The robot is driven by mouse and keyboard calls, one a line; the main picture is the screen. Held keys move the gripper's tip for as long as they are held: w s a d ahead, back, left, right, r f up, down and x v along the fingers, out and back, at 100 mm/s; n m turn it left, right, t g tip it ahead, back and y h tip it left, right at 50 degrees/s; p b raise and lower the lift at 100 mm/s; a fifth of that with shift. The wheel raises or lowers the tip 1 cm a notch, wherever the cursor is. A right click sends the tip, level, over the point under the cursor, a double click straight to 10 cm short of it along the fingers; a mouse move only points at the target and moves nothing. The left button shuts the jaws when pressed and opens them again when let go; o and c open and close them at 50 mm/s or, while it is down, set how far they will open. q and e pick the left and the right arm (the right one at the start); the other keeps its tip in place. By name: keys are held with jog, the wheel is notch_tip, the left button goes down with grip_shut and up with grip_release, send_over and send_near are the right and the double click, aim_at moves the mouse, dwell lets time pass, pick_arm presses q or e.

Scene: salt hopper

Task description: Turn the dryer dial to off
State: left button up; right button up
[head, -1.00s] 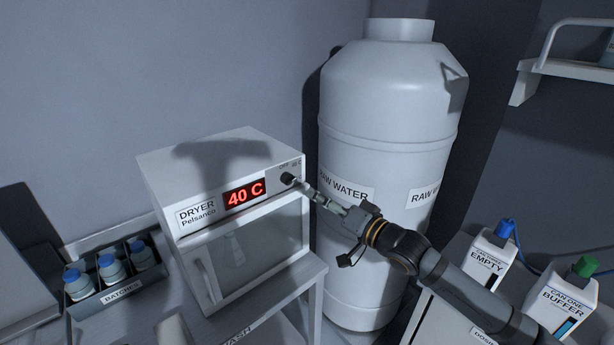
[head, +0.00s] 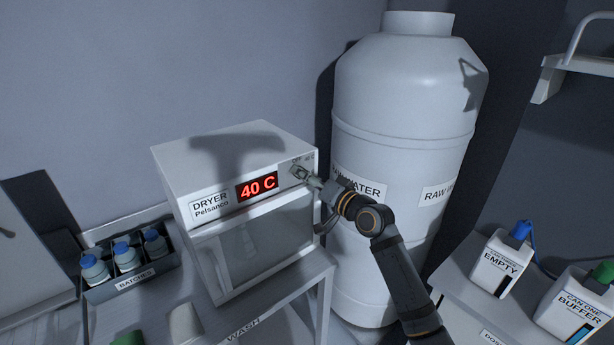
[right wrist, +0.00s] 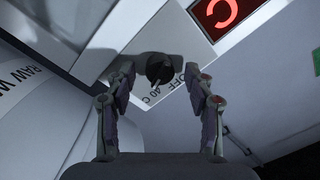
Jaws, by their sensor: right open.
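The dryer (head: 215,175) is a white box with a red "40 C" display (head: 257,186). In the right wrist view its dark round dial (right wrist: 159,67) sits on the white panel beside "OFF" and "40 C" marks; its pale pointer points towards "40 C". My right gripper (head: 301,174) is at the panel's right corner and hides most of the dial in the head view. In the right wrist view the open fingers of this gripper (right wrist: 160,78) stand on either side of the dial, with gaps showing. My left gripper is not in view.
A large white raw water tank (head: 405,120) stands close behind my right arm. A rack (head: 130,282) of blue-capped bottles is left of the dryer. White cans, one marked empty (head: 497,262) and one buffer (head: 580,308), stand at the right.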

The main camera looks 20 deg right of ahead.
grip_shut()
dwell(0.3)
jog(key=shift+n+b, duration=4.75)
jog(key=shift+n, duration=2.25)
